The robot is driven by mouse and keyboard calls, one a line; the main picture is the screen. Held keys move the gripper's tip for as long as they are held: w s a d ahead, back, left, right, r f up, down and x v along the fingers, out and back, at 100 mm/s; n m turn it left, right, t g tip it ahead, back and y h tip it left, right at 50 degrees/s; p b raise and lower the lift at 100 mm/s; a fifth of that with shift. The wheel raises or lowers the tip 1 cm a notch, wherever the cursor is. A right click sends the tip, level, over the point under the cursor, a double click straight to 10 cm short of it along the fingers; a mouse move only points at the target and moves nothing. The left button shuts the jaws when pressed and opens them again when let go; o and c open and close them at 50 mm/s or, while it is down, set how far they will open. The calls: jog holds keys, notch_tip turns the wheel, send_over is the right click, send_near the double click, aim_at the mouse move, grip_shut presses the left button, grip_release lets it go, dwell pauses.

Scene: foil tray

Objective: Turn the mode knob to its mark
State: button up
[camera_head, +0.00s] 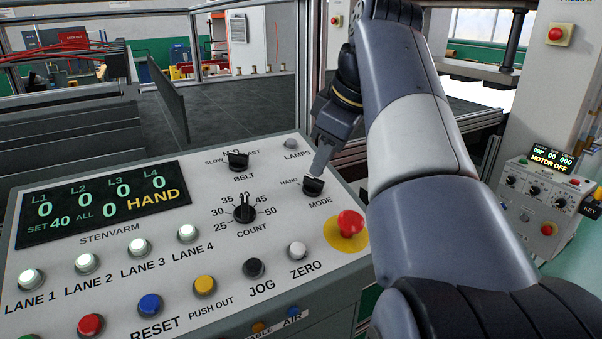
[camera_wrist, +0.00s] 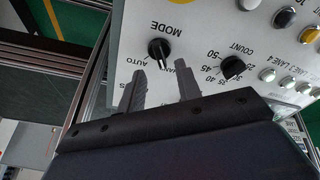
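The mode knob (camera_head: 313,187) is a small black knob at the upper right of the sloping control panel (camera_head: 100,255). It also shows in the wrist view (camera_wrist: 159,50), upside down, with a light pointer line toward the fingers. The AUTO label (camera_wrist: 130,68) is to its left there; the HAND label is partly covered by a finger. My gripper (camera_wrist: 160,82) is open, its two fingers apart with nothing between them. The fingertips are close to the knob, but I cannot tell whether they touch. In the head view my gripper (camera_head: 322,160) is just above the knob.
The display (camera_head: 100,203) reads HAND. The count knob (camera_head: 244,209), belt knob (camera_head: 238,160), lamps button (camera_head: 291,143) and red mushroom button (camera_head: 349,224) surround the mode knob. A metal post (camera_head: 310,70) stands behind the panel.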

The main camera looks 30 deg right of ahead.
aim_at(314, 179)
jog(key=x, duration=0.5)
grip_shut()
dwell(0.3)
